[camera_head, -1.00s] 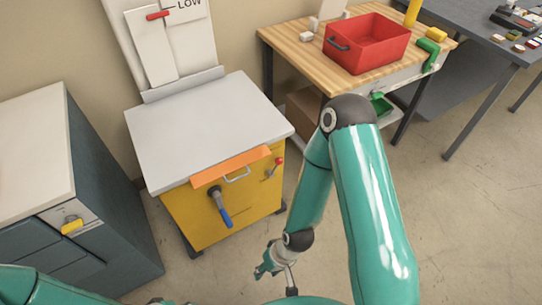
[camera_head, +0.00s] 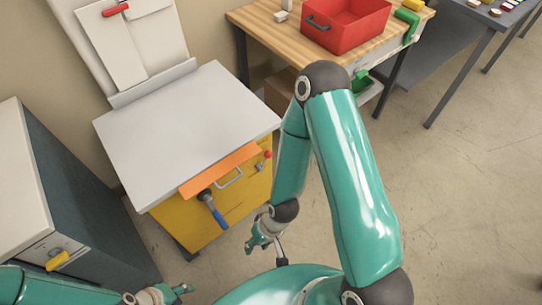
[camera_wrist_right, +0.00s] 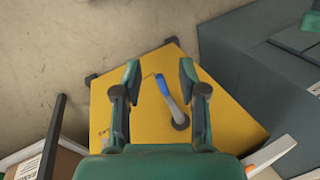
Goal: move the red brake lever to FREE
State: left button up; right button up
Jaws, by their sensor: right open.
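A short lever with a red knob (camera_head: 267,154) sticks out of the upper right of the yellow cabinet front (camera_head: 185,225). No FREE marking is readable. Another red handle (camera_head: 115,10) is on the upright white panel at the top left. A blue-handled crank (camera_head: 216,214) hangs on the yellow front. My right gripper (camera_head: 249,244) is in front of the cabinet, below the red-knobbed lever and apart from it. In the right wrist view it is open (camera_wrist_right: 160,72), with the blue handle (camera_wrist_right: 165,87) seen between its fingers. My left gripper (camera_head: 180,290) is low at the bottom edge.
An orange strip (camera_head: 218,171) and a metal pull handle (camera_head: 231,178) are at the cabinet's top front edge. A dark cabinet with a yellow handle (camera_head: 57,261) stands left. A red bin (camera_head: 345,25) sits on the wooden bench behind. The floor at right is clear.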

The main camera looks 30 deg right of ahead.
jog(key=shift+o, duration=1.7)
jog(key=shift+w+d+f, duration=0.1)
jog(key=shift+f, duration=0.1)
jog(key=w+d+f+n+t+b, duration=0.2)
jog(key=w+d+f+t+b, duration=0.75)
jog(key=b, duration=0.65)
jog(key=w+d+n+t+h+b, duration=0.1)
jog(key=d+t+h+b, duration=0.4)
jog(key=d+t+b, duration=0.55)
jog(key=w+d+g+b, duration=0.2)
jog(key=w+d+b, duration=0.1)
jog(key=w+b, duration=0.8)
jog(key=w, duration=0.5)
jog(key=shift+w+r+g, duration=0.3)
jog(key=shift+r, duration=0.1)
